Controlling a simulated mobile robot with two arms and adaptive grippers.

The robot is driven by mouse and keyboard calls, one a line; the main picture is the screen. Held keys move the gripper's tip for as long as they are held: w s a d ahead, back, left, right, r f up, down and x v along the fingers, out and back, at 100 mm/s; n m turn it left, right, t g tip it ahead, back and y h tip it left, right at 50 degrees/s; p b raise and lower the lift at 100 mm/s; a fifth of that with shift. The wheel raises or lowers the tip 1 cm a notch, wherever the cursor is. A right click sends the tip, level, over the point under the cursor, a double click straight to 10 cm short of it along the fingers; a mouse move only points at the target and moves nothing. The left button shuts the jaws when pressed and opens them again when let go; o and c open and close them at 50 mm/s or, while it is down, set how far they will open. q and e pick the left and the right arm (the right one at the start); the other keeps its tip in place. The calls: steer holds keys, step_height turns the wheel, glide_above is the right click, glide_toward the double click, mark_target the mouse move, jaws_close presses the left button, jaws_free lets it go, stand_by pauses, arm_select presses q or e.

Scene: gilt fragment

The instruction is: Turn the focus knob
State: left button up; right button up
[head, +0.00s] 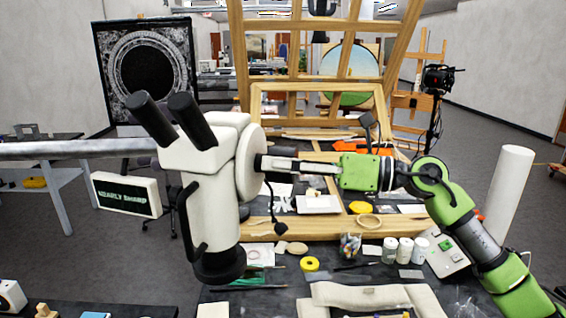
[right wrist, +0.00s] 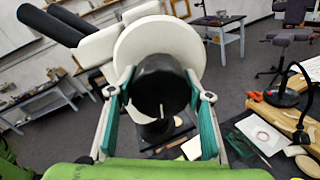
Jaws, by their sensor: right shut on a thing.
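A white microscope (head: 215,160) with two black eyepieces stands at left centre in the head view. On its right side is a large pale disc (head: 249,162), which also shows in the right wrist view (right wrist: 160,42). The black focus knob (right wrist: 160,85) sticks out from this disc. My right gripper (head: 272,164) reaches in from the right and is shut on the knob, with one teal-padded finger on each side of it in the right wrist view. A sign (head: 127,194) left of the microscope reads "NEARLY SHARP". My left gripper is not in view.
A large wooden easel frame (head: 315,88) stands behind. Below my right arm, the dark table holds white jars (head: 405,250), a yellow tape roll (head: 309,264), a cup of small tools (head: 349,246) and a pale padded cushion (head: 375,297). A white roll (head: 505,190) stands at the right.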

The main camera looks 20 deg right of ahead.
steer(key=shift+r, duration=0.1)
stand_by(0.4)
steer(key=o, duration=1.1)
steer(key=v, duration=1.2)
stand_by(0.9)
